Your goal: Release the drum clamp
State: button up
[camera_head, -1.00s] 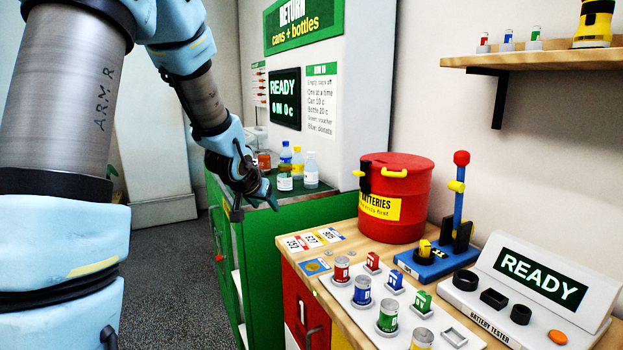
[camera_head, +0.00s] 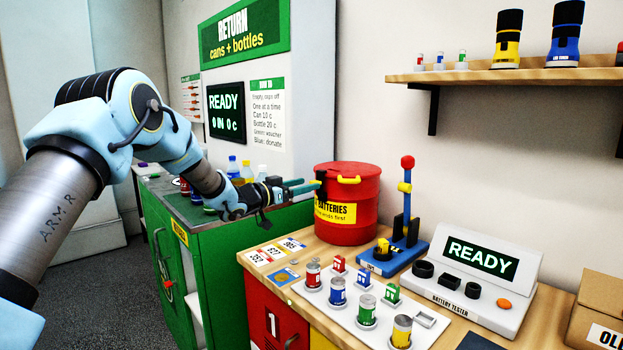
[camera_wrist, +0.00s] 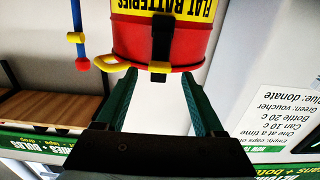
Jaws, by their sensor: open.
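The red battery drum (camera_head: 348,226) with a yellow label stands on the wooden bench. Its black clamp (camera_head: 320,184) is on the drum's left upper side, just ahead of my gripper (camera_head: 302,187). In the wrist view the drum (camera_wrist: 120,41) appears upside down, and the clamp (camera_wrist: 163,38) is a dark vertical strap with a yellow end at the rim. My gripper (camera_wrist: 162,88) is open there, its two green fingers apart with the clamp beyond and between their tips. I see no contact with the clamp.
A blue stand with a red-knobbed lever (camera_head: 406,205) is right of the drum. Battery holders on a white board (camera_head: 345,312) and a battery tester (camera_head: 470,285) fill the front. Bottles (camera_head: 233,168) stand on the green return counter (camera_head: 215,240) behind my arm.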

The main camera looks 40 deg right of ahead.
aim_at(314, 181)
jog(key=shift+s+d+p, duration=0.15)
jog(key=shift+d+p, duration=0.4)
jog(key=shift+d, duration=1.55)
jog(key=shift+c, duration=0.2)
grip_shut()
